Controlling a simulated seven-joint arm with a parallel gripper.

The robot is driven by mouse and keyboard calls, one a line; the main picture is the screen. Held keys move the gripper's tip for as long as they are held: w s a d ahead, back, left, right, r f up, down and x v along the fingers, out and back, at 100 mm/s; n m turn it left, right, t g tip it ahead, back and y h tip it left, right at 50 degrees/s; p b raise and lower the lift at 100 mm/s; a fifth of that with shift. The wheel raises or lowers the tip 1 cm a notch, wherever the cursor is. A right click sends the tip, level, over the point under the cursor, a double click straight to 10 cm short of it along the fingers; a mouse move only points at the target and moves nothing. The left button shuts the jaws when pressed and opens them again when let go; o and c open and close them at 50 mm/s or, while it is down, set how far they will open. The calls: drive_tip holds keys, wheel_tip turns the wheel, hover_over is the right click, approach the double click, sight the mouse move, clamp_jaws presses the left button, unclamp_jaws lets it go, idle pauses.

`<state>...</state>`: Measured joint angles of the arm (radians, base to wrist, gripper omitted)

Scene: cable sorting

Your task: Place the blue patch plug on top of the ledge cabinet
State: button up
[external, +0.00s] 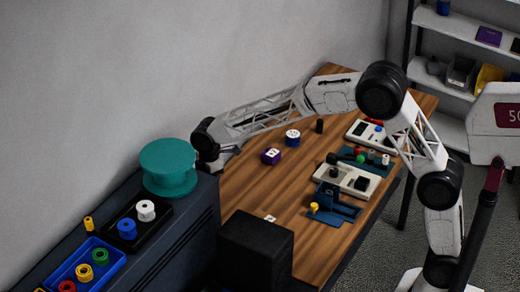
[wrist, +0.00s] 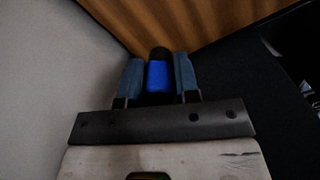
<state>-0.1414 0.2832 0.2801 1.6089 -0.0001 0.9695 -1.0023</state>
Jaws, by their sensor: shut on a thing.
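The blue patch plug (wrist: 158,78) shows in the wrist view as a bright blue body with a dark far end. My gripper (wrist: 158,66) is shut on it, one finger on each side. In the external view my gripper (external: 210,163) points down beside the back end of the ledge cabinet (external: 196,190), close to the wall; the plug cannot be made out there. The cabinet is dark blue-grey, with a teal spool (external: 168,167) on its top near my gripper. The cabinet's dark side also shows at the right of the wrist view (wrist: 250,85).
On the cabinet top stand a black tray (external: 118,243) with blue and white spools, a blue tray (external: 70,268) with coloured spools, and a small yellow spool (external: 88,223). The wooden table (external: 245,195) holds several devices. A black box (external: 255,245) stands by the cabinet.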

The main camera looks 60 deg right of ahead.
drive_tip(key=d+r+m, duration=0.6)
drive_tip(key=d+m, duration=0.6)
drive_tip(key=m, duration=0.1)
drive_tip(key=shift+w+r, duration=0.15)
drive_tip(key=shift+r, duration=0.25)
drive_tip(key=shift+d, duration=0.2)
drive_tip(key=n, duration=0.3)
hover_over(313, 168)
wheel_tip(313, 168, down, 10)
drive_tip(key=shift+r, duration=0.15)
drive_tip(key=shift+a, duration=0.1)
drive_tip(key=shift+f, duration=3.15)
